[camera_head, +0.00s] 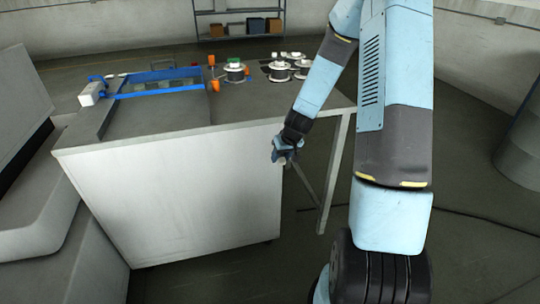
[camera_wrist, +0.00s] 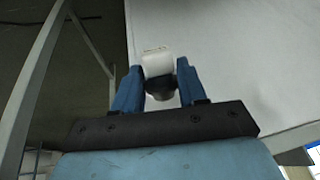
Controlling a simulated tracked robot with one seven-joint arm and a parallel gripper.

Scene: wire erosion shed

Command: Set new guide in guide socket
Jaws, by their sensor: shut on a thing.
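My gripper (camera_head: 285,153) hangs in front of the near edge of the workbench, below the level of its top, at the right end of the white front panel. In the wrist view my gripper (camera_wrist: 158,90) is shut on a small part, white at the outer end with a dark rounded portion between the fingers. I take it for the new guide (camera_wrist: 157,63); in the head view only a small pale bit of it (camera_head: 282,161) shows. I cannot make out the guide socket in either view.
The workbench (camera_head: 240,112) carries a blue frame (camera_head: 160,91) at left, and several spools, including one spool (camera_head: 235,72), and orange pieces at the back. A bench leg (camera_head: 334,160) stands right of my gripper. A shelf (camera_head: 240,25) with boxes stands behind.

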